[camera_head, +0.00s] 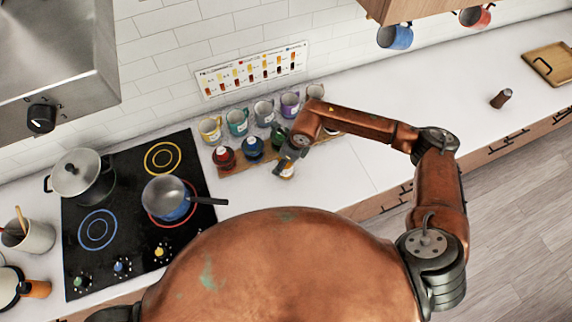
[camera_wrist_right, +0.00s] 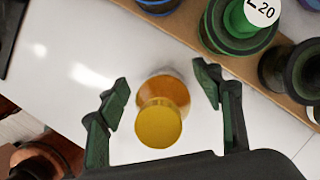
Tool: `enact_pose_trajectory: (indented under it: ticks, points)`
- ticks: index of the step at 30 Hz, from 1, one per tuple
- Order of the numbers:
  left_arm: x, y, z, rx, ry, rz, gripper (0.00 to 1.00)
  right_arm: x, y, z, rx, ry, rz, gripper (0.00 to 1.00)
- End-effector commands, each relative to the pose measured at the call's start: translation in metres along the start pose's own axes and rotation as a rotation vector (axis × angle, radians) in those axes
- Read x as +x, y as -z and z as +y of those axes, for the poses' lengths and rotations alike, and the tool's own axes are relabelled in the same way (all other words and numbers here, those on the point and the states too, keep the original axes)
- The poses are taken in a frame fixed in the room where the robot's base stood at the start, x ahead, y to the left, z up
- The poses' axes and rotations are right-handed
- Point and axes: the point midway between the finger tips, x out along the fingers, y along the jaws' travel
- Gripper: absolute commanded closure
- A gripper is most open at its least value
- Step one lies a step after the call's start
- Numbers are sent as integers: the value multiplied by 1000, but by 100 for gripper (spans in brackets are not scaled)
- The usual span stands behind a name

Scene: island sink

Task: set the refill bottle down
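The refill bottle (camera_wrist_right: 160,100) is amber with a round yellow cap and shows in the right wrist view. It is seen from above over the white counter and appears to stand upright on it. In the head view the bottle (camera_head: 287,171) is small, in front of the wooden rack and partly hidden by my gripper. My right gripper (camera_wrist_right: 163,90) has its fingers spread on both sides of the bottle, with a visible gap on each side. In the head view my right gripper (camera_head: 290,155) is just behind the bottle. My left gripper is not in view.
A green spool-shaped jar (camera_wrist_right: 237,22) is close to the right finger. The stove with a saucepan (camera_head: 165,194) is at left. Counter to the right is clear up to a brown shaker (camera_head: 501,98).

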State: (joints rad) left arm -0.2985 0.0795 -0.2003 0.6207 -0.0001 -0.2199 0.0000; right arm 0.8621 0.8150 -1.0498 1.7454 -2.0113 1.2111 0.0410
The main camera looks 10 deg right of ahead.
Motion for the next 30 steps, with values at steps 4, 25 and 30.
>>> enact_pose_trajectory:
  ticks: [4,25,30]
  points:
    - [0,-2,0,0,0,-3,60,0,0,0,0,0,0,52]
    - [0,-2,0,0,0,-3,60,-1,-1,0,0,0,-1,93]
    - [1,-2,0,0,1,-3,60,-4,-2,0,0,1,-2,94]
